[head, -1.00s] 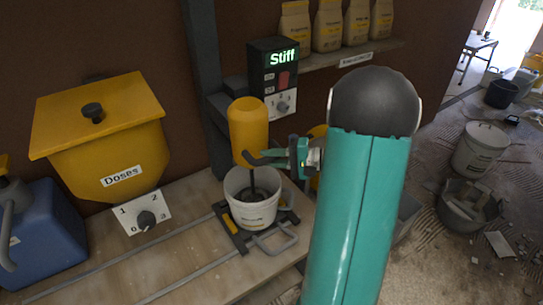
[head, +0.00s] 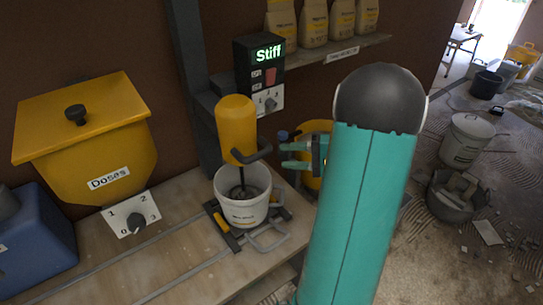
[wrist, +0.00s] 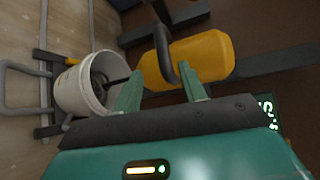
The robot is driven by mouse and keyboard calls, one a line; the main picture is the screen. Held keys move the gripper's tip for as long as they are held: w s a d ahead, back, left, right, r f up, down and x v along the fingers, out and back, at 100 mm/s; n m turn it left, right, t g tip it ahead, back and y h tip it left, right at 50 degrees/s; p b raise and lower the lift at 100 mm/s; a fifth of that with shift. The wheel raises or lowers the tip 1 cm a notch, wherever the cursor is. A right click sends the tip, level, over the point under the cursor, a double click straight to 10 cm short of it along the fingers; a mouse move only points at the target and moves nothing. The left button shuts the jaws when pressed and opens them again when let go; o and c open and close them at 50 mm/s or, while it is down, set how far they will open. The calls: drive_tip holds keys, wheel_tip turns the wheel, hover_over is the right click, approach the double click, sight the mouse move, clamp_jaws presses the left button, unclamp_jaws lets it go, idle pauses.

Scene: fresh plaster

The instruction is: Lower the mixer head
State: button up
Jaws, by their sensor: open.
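The mixer head (head: 236,128) is a yellow cylinder on a dark upright stand, with a dark handle (head: 265,152) at its lower right. Its shaft reaches down into a white bucket (head: 243,212), where the paddle shows inside the mouth. My gripper (head: 286,156) is open and empty, just right of the handle with a small gap. In the wrist view the head (wrist: 205,57) and its handle (wrist: 162,55) lie beyond my open fingers (wrist: 163,92), with the handle lined up between them. The bucket also shows there at left (wrist: 75,90).
A control box (head: 262,75) reading "Stiff" stands behind the mixer. A yellow hopper (head: 85,130) with a dial and a blue container (head: 40,240) are at left. Bags (head: 312,25) line a shelf. A metal bracket (head: 268,237) sits at the bucket's foot. Buckets stand on the floor at right.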

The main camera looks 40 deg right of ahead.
drive_tip(key=v, duration=0.5)
drive_tip(key=shift+s+d, duration=0.1)
idle(0.3)
drive_tip(key=a+r+n+g+h, duration=0.15)
drive_tip(key=a+g, duration=0.25)
drive_tip(key=a, duration=0.6)
drive_tip(key=a+r+n+g, duration=0.25)
drive_tip(key=a+g, duration=0.25)
drive_tip(key=a, duration=0.5)
drive_tip(key=s+a+r+n+t+h, duration=0.1)
drive_tip(key=s+a+r+n+h, duration=0.1)
drive_tip(key=s+a+n+h, duration=0.1)
drive_tip(key=s+a+r+n+t+h, duration=0.1)
drive_tip(key=s+a+r+n+h, duration=0.1)
drive_tip(key=a+h, duration=0.4)
drive_tip(key=shift+s+a+n, duration=0.45)
drive_tip(key=shift+a+n, duration=0.65)
drive_tip(key=shift+a, duration=0.15)
drive_tip(key=shift+h, duration=0.25)
